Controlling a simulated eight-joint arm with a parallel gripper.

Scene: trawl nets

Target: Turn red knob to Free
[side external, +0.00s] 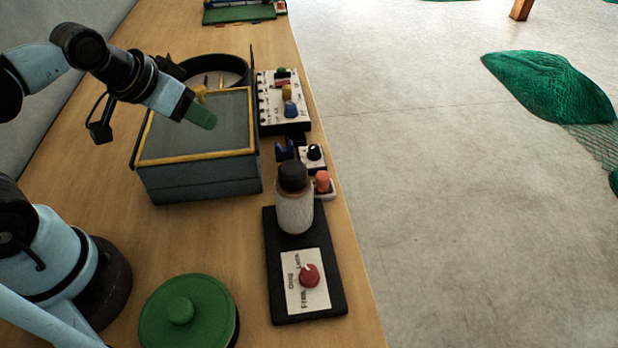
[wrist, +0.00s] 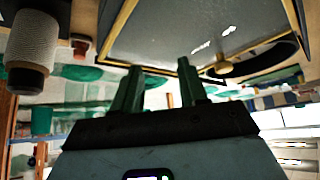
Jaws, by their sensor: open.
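The red knob (side external: 309,275) sits on a white label plate (side external: 293,290) at the near end of a black base (side external: 335,297) in the side external view. The label has words around the knob, one reading like Free at its lower left; a pale mark shows on the knob, but its exact setting is too small to tell. My gripper (side external: 203,116) is open and empty above the grey box, well up and left of the knob. Its two green fingers (wrist: 158,68) stand apart in the wrist view, where I cannot see the red knob.
A bottle with black cap (side external: 295,205) stands on the base behind the knob. A yellow-rimmed box (side external: 200,180), a green lidded pot (side external: 188,312), an orange knob (side external: 322,182) and a panel of coloured knobs (side external: 297,112) are nearby. The table's right edge is close to the base.

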